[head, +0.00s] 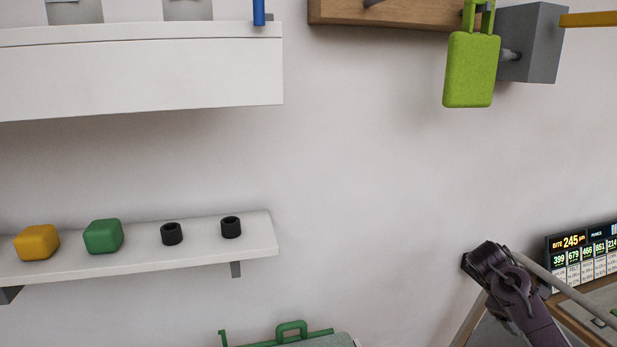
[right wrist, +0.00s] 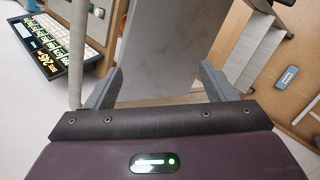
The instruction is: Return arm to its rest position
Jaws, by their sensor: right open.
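My right gripper shows in the right wrist view (right wrist: 160,88), with its two grey fingers spread well apart and nothing held between them. A grey panel lies beyond the fingers in that view. In the head view a dark purple part of my right arm (head: 515,295) stands at the lower right, in front of the white wall. The right fingertips cannot be made out in the head view. My left gripper is in neither view.
A white shelf (head: 150,263) holds a yellow block (head: 37,242), a green block (head: 103,236) and two black cylinders (head: 171,233). A green tag (head: 471,70) hangs from a grey box (head: 533,43). A display board (head: 583,258) stands right of my arm. The wall's middle is clear.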

